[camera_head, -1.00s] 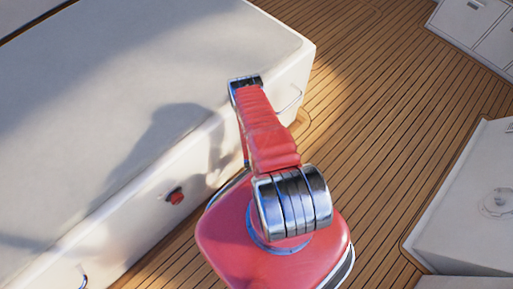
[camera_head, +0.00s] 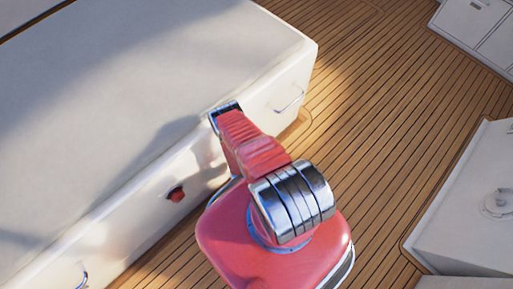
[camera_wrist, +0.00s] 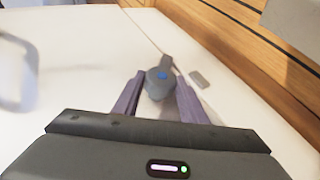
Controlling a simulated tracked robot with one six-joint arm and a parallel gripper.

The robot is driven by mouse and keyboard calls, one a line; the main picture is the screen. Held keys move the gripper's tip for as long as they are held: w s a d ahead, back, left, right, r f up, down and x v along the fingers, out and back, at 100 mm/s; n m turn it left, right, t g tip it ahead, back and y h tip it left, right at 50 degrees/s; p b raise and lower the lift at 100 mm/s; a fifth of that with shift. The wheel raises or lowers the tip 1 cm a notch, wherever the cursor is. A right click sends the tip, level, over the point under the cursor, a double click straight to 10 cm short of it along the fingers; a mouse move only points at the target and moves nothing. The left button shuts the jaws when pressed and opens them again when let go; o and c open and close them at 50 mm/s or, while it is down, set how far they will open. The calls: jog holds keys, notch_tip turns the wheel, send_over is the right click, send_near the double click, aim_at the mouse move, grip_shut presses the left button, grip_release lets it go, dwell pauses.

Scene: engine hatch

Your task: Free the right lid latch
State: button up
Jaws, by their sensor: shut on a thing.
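A dark grey latch (camera_wrist: 159,84) with a blue centre and a short lever pointing up the picture shows in the wrist view, on the white surface. My gripper (camera_wrist: 160,92) has its two purple-grey fingers on either side of the latch and is shut on it. The latch's lower part is hidden between the fingers. In the head view my red arm stands in front of the white engine hatch (camera_head: 120,90), and my gripper and the latch are hidden there.
A small grey plate (camera_wrist: 197,79) lies right of the latch. A blurred grey loop (camera_wrist: 15,75) is at left. The hatch front has a red knob (camera_head: 176,195) and a metal handle (camera_head: 290,102). Open teak deck (camera_head: 375,130) lies to the right, before a white locker (camera_head: 470,215).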

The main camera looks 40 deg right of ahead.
jog(key=shift+s+a+f, duration=0.1)
jog(key=shift+a+f, duration=0.1)
jog(key=o, duration=1)
jog(key=shift+d+r, duration=0.1)
jog(key=shift+o, duration=0.2)
jog(key=v, duration=1.3)
jog(key=shift+a+r, duration=0.15)
jog(key=shift+a, duration=0.15)
jog(key=shift+s, duration=0.1)
